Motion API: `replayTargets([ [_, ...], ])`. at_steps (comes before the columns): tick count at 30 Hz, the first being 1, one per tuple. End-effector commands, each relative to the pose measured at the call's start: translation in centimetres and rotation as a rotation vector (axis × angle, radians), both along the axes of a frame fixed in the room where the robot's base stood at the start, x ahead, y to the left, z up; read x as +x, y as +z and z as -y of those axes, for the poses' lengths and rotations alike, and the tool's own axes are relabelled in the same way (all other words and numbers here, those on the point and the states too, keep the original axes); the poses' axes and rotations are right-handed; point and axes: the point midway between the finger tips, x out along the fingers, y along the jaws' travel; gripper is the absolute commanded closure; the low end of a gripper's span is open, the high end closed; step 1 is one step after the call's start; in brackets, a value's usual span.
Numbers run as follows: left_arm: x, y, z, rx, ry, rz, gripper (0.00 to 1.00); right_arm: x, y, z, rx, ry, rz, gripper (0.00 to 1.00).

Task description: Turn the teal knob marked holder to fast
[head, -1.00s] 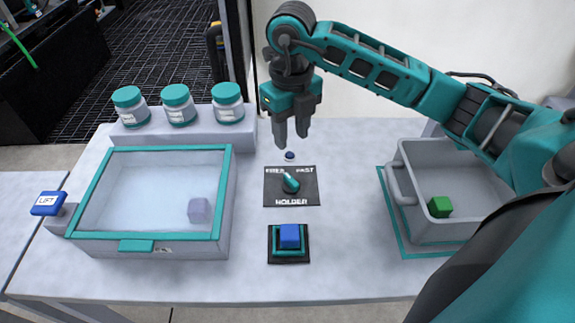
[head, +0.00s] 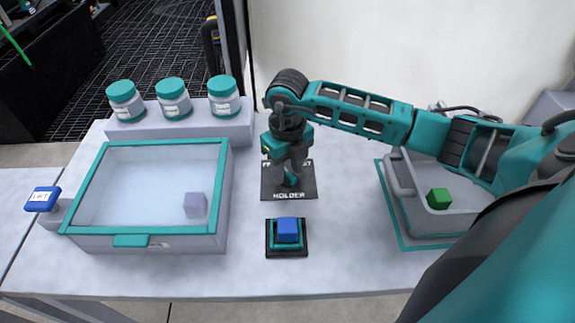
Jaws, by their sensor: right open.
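The black plate marked HOLDER (head: 271,191) lies on the table. Its teal knob is mostly hidden behind my right gripper, and the FAST marking above it is partly covered. My right gripper (head: 290,182) points down over the plate, with its fingers at the knob. It is open; I cannot tell whether the fingers touch the knob. Which way the knob points cannot be made out. My left gripper is not in view.
A blue cube (head: 288,229) sits in a teal-edged black holder in front of the plate. A lidded clear box (head: 131,240) stands left, with jars (head: 173,97) behind. A grey tote (head: 400,175) holding a green cube (head: 438,198) stands right. A blue LIFT button (head: 42,198) is far left.

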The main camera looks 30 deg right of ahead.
Motion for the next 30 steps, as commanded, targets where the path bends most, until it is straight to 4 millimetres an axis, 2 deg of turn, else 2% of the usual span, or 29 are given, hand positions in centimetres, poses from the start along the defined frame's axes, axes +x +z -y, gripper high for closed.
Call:
replayTargets([
  [2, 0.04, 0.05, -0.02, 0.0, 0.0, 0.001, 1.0, 0.0, 0.01, -0.01, 0.0, 0.0, 0.0, 0.58],
  [15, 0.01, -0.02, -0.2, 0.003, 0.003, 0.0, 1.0, 0.01, 0.06, 0.01, 0.0, -0.001, 0.0, 1.0],
  [30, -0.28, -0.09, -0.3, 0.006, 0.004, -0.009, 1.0, 0.02, 0.17, 0.04, 0.0, -0.06, 0.0, 1.0],
])
